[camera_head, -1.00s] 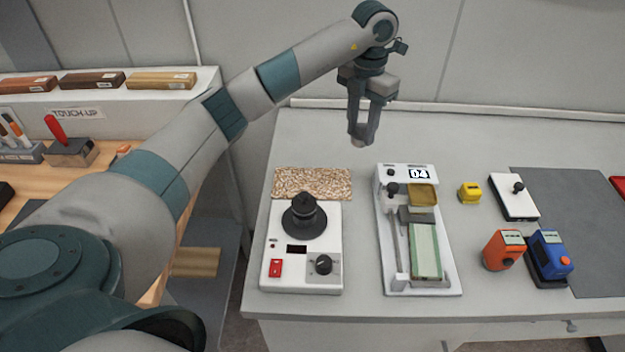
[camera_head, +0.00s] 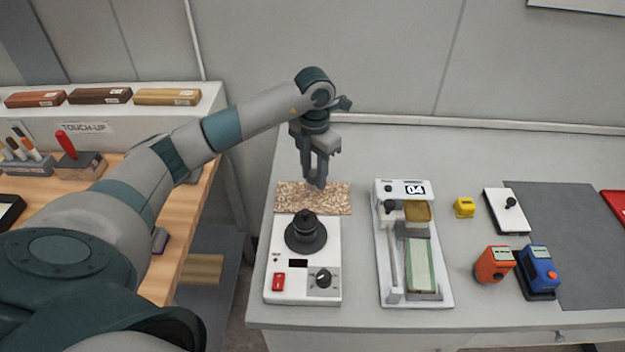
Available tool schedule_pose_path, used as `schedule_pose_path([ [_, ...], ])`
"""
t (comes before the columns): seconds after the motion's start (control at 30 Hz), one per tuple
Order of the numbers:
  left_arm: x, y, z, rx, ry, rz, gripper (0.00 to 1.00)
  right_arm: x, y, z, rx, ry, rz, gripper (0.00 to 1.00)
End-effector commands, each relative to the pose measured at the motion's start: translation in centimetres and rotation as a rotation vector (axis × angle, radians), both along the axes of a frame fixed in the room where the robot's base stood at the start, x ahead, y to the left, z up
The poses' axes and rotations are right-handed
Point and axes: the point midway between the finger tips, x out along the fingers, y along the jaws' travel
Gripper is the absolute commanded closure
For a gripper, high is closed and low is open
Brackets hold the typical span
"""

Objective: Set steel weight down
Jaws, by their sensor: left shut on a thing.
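My left gripper (camera_head: 317,181) points down over the speckled tan mat (camera_head: 330,200) at the back left of the bench. It is shut on a small grey thing, which I take to be the steel weight; the fingers hide most of it. The fingertips are close to the mat, but I cannot tell whether the weight touches it. My right gripper is not in view.
In front of the mat is a white device (camera_head: 290,268) with a black stepped knob (camera_head: 306,235). Right of it stands the roller coater (camera_head: 385,255) marked 04. A yellow block (camera_head: 464,207), orange meter (camera_head: 493,265) and blue meter (camera_head: 540,268) lie further right. Bench behind is clear.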

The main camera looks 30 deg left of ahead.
Motion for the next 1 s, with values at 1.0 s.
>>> schedule_pose_path([
  [1.0,-0.2,0.3,-4.2,0.000,-0.002,-0.001,0.98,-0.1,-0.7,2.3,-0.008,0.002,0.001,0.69],
])
